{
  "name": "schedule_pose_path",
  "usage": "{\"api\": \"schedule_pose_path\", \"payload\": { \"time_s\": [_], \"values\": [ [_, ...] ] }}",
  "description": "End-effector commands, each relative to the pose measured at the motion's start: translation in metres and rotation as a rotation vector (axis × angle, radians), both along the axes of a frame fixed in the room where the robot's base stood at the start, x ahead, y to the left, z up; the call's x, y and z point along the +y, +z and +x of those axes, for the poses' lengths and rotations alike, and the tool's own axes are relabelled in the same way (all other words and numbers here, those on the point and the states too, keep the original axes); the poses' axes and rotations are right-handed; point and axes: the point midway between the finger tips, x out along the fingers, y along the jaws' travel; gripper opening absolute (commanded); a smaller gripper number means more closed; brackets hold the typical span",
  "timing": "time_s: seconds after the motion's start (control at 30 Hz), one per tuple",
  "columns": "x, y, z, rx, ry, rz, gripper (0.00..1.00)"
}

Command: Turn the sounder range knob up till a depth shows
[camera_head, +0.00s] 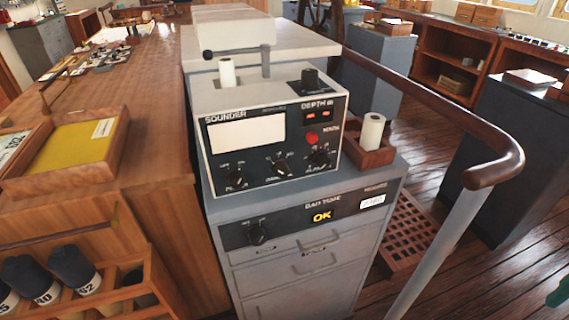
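The sounder (270,125) is a pale box with a black front panel, standing on a grey cabinet. Its panel has a blank white screen (246,134), a red button (311,138) and a depth display (318,115) showing short red marks like dashes, no readable number. Three black knobs sit along the bottom: left knob (235,178), middle knob (283,167) and right knob (319,158). Their labels are too small to read, so I cannot tell which is the range knob. Another black knob (311,78) stands on top. My gripper is not in view.
The grey cabinet (255,283) carries a lower panel with a knob (257,233) and a lit "OK" (322,216). A wooden holder (372,155) with a white roll stands right of the sounder. A wooden handrail (430,107) curves along the right. A wooden counter is at left.

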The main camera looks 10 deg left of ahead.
Motion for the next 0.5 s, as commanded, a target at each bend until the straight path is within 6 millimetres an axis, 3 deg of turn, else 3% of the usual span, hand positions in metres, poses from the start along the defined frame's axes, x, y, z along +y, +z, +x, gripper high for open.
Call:
{"api": "schedule_pose_path", "payload": {
  "time_s": [0.07, 0.17, 0.3, 0.5],
  "values": [
    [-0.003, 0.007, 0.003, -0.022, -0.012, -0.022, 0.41],
    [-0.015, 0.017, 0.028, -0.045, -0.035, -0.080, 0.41],
    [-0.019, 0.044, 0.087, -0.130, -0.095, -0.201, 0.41],
    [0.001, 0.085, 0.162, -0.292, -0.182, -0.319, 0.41]
  ]
}}
